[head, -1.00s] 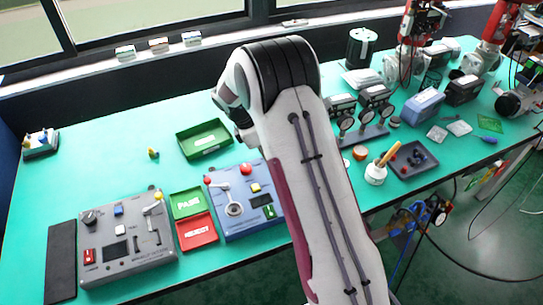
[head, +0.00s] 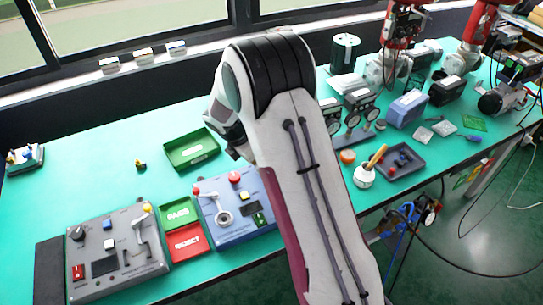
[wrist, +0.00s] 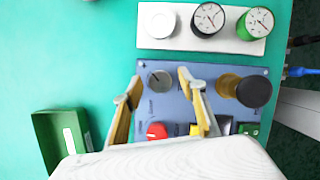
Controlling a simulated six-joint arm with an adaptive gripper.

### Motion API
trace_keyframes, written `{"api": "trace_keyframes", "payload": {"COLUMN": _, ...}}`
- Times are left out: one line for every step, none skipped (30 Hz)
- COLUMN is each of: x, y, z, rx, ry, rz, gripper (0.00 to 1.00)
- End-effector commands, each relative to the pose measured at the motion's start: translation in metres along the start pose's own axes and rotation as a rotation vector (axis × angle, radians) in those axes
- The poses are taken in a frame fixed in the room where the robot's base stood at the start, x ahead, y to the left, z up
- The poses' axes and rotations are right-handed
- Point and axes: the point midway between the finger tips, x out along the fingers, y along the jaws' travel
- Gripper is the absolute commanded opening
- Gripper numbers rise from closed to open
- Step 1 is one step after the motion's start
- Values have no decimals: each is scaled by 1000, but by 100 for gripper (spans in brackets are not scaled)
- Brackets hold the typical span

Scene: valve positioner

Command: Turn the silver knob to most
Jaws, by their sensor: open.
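The silver knob (wrist: 160,81) is a small round grey knob in the upper left of the blue panel (wrist: 222,77) in the wrist view. My gripper (wrist: 160,79) is open, with one finger to the left of the knob and the other to its right. Both fingers appear apart from it. I cannot tell their height over the panel or read the marks around the knob.
In the wrist view a red button (wrist: 157,130) and a yellow button (wrist: 195,130) lie near the fingers. A black knob (wrist: 254,91) stands to the right. A white gauge block (wrist: 235,43) lies above the panel, and a green tray (wrist: 45,135) lies left.

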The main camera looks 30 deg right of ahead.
Motion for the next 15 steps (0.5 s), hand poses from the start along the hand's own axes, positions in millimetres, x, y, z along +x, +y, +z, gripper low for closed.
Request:
{"api": "trace_keyframes", "payload": {"x": 0, "y": -1, "z": 0, "rx": -33, "ry": 0, "rz": 14, "gripper": 41}}
{"api": "trace_keyframes", "payload": {"x": 0, "y": -1, "z": 1, "rx": -54, "ry": -1, "rz": 22, "gripper": 41}}
{"api": "trace_keyframes", "payload": {"x": 0, "y": -1, "z": 0, "rx": -82, "ry": 0, "rz": 35, "gripper": 41}}
{"api": "trace_keyframes", "payload": {"x": 0, "y": -1, "z": 1, "rx": -101, "ry": 0, "rz": 42, "gripper": 41}}
{"api": "trace_keyframes", "payload": {"x": 0, "y": -1, "z": 1, "rx": -122, "ry": 0, "rz": 51, "gripper": 41}}
{"api": "trace_keyframes", "payload": {"x": 0, "y": -2, "z": 1, "rx": -150, "ry": 0, "rz": 61, "gripper": 41}}
{"api": "trace_keyframes", "payload": {"x": 0, "y": -2, "z": 1, "rx": -170, "ry": 0, "rz": 70, "gripper": 41}}
{"api": "trace_keyframes", "payload": {"x": 0, "y": -2, "z": 1, "rx": -188, "ry": 0, "rz": 79, "gripper": 41}}
{"api": "trace_keyframes", "payload": {"x": 0, "y": -2, "z": 1, "rx": -214, "ry": 0, "rz": 89, "gripper": 41}}
{"api": "trace_keyframes", "payload": {"x": 0, "y": -2, "z": 1, "rx": -233, "ry": 0, "rz": 97, "gripper": 41}}
{"api": "trace_keyframes", "payload": {"x": 0, "y": -2, "z": 1, "rx": -253, "ry": -1, "rz": 105, "gripper": 41}}
{"api": "trace_keyframes", "payload": {"x": 0, "y": -2, "z": 1, "rx": -278, "ry": -1, "rz": 116, "gripper": 41}}
{"api": "trace_keyframes", "payload": {"x": 0, "y": -2, "z": 1, "rx": -296, "ry": -1, "rz": 123, "gripper": 41}}
{"api": "trace_keyframes", "payload": {"x": 0, "y": -2, "z": 1, "rx": -314, "ry": -1, "rz": 130, "gripper": 41}}
{"api": "trace_keyframes", "payload": {"x": -7, "y": -2, "z": 1, "rx": -313, "ry": -2, "rz": 133, "gripper": 41}}
